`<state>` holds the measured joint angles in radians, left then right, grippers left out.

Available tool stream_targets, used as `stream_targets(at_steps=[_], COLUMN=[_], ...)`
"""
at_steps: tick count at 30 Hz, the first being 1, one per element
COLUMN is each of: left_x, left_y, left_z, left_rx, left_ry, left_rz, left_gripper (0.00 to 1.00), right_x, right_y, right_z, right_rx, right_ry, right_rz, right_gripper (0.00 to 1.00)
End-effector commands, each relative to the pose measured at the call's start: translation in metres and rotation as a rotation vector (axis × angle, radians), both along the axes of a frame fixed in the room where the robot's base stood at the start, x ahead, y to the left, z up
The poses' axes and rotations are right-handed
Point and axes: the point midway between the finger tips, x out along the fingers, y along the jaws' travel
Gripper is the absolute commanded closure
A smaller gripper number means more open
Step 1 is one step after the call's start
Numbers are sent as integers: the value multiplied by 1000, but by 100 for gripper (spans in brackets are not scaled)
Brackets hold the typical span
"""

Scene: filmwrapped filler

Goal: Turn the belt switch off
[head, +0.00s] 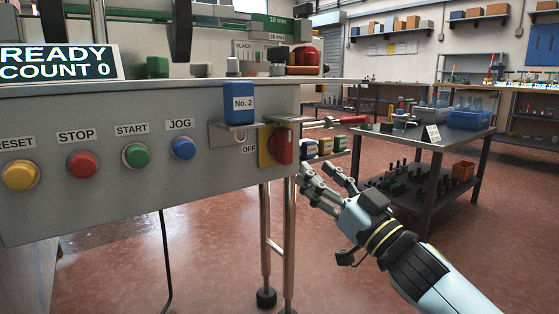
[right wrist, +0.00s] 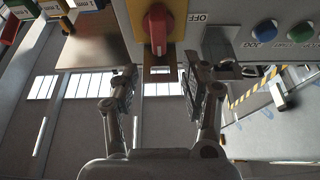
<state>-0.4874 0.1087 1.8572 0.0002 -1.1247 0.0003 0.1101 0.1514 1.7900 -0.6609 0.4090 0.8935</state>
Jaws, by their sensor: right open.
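The belt switch is a red handle (head: 281,146) on a yellow plate (head: 265,147) at the right end of the grey control panel. Its handle stands upright, with the word OFF printed to its left. In the right wrist view, where the panel appears upside down, the red handle (right wrist: 157,28) is top centre. My right gripper (head: 317,172) is just right of and below the switch in the head view. In the wrist view its open fingers (right wrist: 157,80) are spread on either side of the handle's line, apart from it and empty. My left gripper is not in view.
The panel (head: 110,190) also carries yellow, red, green and blue (head: 183,148) buttons. A blue No. 2 block (head: 239,103) sits on a small bracket above OFF. Small labelled blocks (head: 325,146) lie right of the switch. A dark workbench (head: 432,140) stands further right; floor between is clear.

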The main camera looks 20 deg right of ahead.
Motion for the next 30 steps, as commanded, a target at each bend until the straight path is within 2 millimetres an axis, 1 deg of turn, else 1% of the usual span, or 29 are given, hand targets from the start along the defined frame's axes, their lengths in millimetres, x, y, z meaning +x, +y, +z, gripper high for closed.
stream_targets(at_steps=[1,5,9,15,21,28,30], left_x=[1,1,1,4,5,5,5], left_y=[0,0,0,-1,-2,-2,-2], left_z=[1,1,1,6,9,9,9], left_rx=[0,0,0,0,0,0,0], left_ry=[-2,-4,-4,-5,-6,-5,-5], left_rz=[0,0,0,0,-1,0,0], left_gripper=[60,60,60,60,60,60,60], right_x=[6,27,52,79,88,88,88], right_y=[2,9,18,28,32,32,32], right_z=[5,16,26,36,40,40,40], right_rx=[2,2,2,2,2,2,2], right_ry=[-3,-4,-3,0,2,2,2], right_rz=[-2,-2,-2,-2,-2,-2,-2], right_gripper=[54,54,54,54,54,54,63])
